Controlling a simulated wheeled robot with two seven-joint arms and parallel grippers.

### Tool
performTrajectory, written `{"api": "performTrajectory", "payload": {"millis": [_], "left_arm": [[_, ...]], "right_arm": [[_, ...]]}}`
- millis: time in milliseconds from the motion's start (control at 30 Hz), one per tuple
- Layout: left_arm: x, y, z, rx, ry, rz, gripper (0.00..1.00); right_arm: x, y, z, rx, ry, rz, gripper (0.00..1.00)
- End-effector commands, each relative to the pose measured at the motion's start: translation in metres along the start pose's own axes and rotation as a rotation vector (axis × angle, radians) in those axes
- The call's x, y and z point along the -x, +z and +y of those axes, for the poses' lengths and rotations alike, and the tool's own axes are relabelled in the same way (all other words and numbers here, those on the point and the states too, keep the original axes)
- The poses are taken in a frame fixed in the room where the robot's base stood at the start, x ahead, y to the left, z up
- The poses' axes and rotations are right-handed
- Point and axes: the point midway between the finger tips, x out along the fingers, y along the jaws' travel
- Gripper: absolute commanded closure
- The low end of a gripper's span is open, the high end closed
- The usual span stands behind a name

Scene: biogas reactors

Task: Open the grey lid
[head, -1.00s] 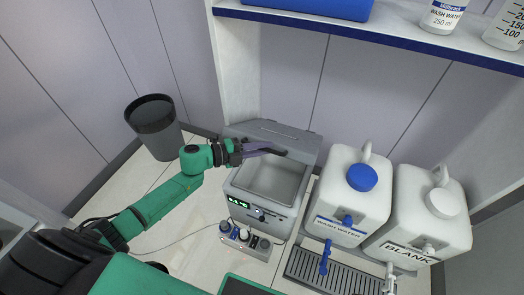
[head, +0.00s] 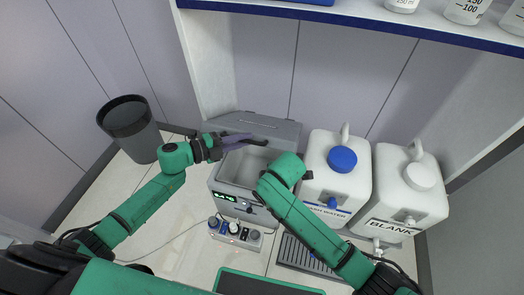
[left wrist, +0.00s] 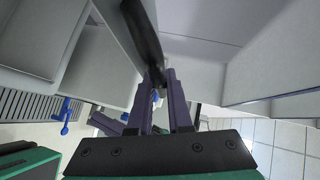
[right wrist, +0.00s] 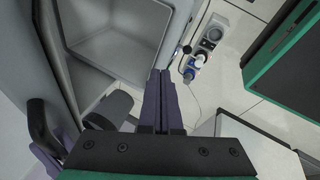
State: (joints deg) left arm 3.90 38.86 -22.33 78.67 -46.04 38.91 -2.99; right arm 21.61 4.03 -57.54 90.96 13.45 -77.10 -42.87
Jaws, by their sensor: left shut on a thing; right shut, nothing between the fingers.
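The grey water bath (head: 226,178) stands on the floor with its basin uncovered. Its grey lid (head: 270,128) is raised at the back edge. My left gripper (head: 238,138) is at the lid's front. In the left wrist view its fingers (left wrist: 160,78) are shut on the lid's black handle (left wrist: 142,30). My right arm crosses in front of the bath and hides part of it. My right gripper is hidden in the head view; in the right wrist view its fingers (right wrist: 160,78) are shut and empty beside the basin (right wrist: 115,40).
A wash water canister (head: 335,180) with a blue cap and a BLANK canister (head: 408,195) stand to the right. A drain grate (head: 300,255) lies in front. A small box with knobs (head: 236,232) is before the bath. A black bin (head: 130,125) stands left, a shelf (head: 380,22) above.

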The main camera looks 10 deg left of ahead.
Motion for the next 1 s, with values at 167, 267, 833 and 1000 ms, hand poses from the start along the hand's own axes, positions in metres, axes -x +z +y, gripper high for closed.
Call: {"api": "performTrajectory", "payload": {"millis": [167, 267, 833, 1000], "left_arm": [[0.000, 0.000, -0.001, 0.000, -0.002, 0.001, 1.00], [0.000, 0.000, -0.001, 0.000, -0.002, 0.001, 1.00], [0.000, 0.000, -0.001, 0.000, -0.002, 0.000, 1.00], [0.000, 0.000, -0.001, 0.000, -0.002, 0.000, 1.00]], "right_arm": [[0.065, -0.058, 0.030, 0.804, 0.053, -0.185, 1.00], [0.085, -0.062, 0.032, 1.128, 0.029, -0.326, 1.00], [0.036, -0.033, 0.049, 1.368, -0.024, -0.460, 1.00], [0.004, -0.022, 0.060, 1.368, -0.020, -0.460, 1.00]]}}
